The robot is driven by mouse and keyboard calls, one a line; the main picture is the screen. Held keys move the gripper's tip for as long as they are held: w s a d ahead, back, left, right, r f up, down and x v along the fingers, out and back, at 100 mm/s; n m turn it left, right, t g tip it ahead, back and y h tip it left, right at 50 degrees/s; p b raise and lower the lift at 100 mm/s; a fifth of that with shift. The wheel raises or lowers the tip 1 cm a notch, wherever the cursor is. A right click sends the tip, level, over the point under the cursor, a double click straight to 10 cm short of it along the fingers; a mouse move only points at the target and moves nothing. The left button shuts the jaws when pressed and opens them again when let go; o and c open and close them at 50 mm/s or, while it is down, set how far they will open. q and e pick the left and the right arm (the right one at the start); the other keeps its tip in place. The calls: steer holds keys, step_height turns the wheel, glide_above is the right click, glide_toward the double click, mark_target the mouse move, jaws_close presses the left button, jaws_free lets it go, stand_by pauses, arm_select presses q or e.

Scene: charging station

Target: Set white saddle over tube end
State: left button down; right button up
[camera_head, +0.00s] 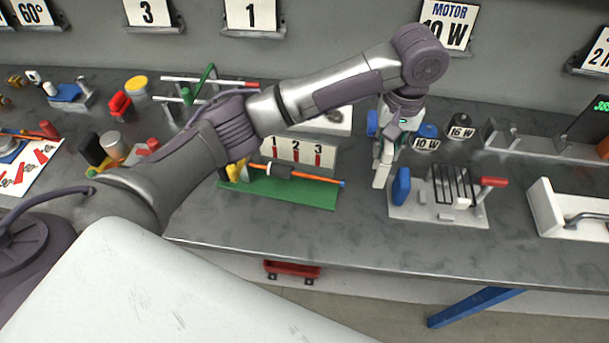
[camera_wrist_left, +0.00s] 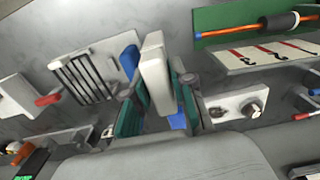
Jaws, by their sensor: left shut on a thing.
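My left gripper (camera_head: 386,150) points down over the bench and is shut on a white block-like piece, which I take for the white saddle (camera_head: 381,176). In the left wrist view the white saddle (camera_wrist_left: 155,70) stands between the two green-padded fingers of the gripper (camera_wrist_left: 160,88). An orange tube (camera_head: 322,179) with a black sleeve and a blue end lies along a green base (camera_head: 300,195), left of the gripper. The tube also shows in the left wrist view (camera_wrist_left: 252,28), apart from the saddle. My right gripper is not in view.
A grey plate with black bars (camera_head: 452,190), a blue block (camera_head: 401,186) and a red handle (camera_head: 493,182) is just right of the saddle. Blue and black weights (camera_head: 427,137) stand behind. Bare bench lies between the green base and the grey plate.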

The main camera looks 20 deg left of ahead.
arm_select(q)
steer(key=s+a+f+p, duration=0.1)
steer(key=a+f+p, duration=0.1)
steer(key=a+f, duration=0.3)
glide_above(329, 179)
steer(key=shift+d+f+p, duration=0.2)
steer(key=shift+f+p, duration=0.15)
steer(key=shift+f, duration=0.3)
steer(key=shift+a+f, duration=0.25)
steer(key=shift+f, duration=0.25)
step_height(329, 179, down, 4)
steer(key=shift+r+p, duration=0.25)
steer(key=shift+p, duration=0.2)
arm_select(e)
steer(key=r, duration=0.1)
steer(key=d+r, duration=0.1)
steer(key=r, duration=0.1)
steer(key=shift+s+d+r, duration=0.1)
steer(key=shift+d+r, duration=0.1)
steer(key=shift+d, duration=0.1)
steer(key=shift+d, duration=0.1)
arm_select(q)
steer(key=c, duration=1)
jaws_free()
steer(key=shift+f, duration=0.15)
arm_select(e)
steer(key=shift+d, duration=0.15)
